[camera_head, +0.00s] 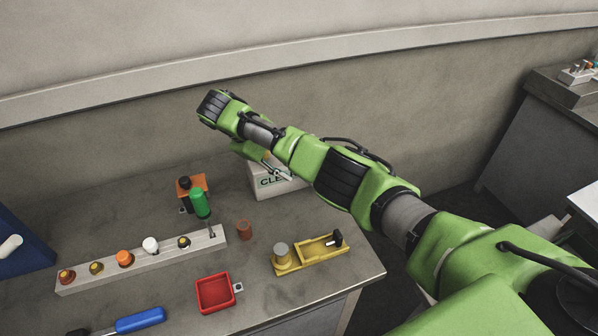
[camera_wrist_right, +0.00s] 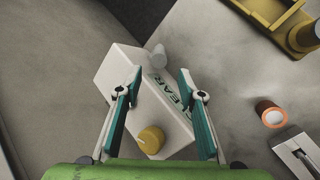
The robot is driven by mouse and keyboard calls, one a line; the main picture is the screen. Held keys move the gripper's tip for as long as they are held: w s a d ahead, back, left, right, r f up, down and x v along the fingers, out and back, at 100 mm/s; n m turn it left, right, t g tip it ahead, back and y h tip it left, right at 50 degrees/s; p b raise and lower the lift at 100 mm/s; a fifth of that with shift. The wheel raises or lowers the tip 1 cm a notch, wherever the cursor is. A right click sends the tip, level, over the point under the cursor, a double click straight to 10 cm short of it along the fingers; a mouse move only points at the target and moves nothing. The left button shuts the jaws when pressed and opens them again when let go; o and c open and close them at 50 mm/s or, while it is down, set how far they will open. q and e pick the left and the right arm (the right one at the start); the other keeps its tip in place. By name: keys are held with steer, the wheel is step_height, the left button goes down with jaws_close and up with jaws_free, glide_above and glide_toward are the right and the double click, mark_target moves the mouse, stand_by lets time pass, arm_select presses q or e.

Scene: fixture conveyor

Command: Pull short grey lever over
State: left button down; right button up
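A white box (camera_wrist_right: 118,75) marked "CLEAR" is below my right gripper (camera_wrist_right: 157,95) in the wrist view. A short pale grey lever or knob (camera_wrist_right: 158,57) stands at the box's far edge, just beyond the fingertips, and a yellow round knob (camera_wrist_right: 151,139) sits nearer the palm. My right gripper is open and empty, its fingers apart above the box. In the head view the box (camera_head: 268,191) is partly hidden by my right arm and gripper (camera_head: 277,172). A small grey lever (camera_head: 212,234) also shows at the right end of the pale rail. My left gripper is not in view.
The pale rail (camera_head: 140,263) carries several coloured knobs. A green-handled tool (camera_head: 200,203), a red-brown cylinder (camera_head: 244,229), a red tray (camera_head: 201,304) and a yellow fixture (camera_head: 305,263) stand on the table. A blue-handled tool (camera_head: 140,320) lies in front. The wall is behind.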

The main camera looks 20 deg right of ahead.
steer(key=v, duration=0.2)
steer(key=shift+a+r, duration=0.15)
steer(key=shift+r, duration=0.1)
steer(key=shift+r, duration=0.1)
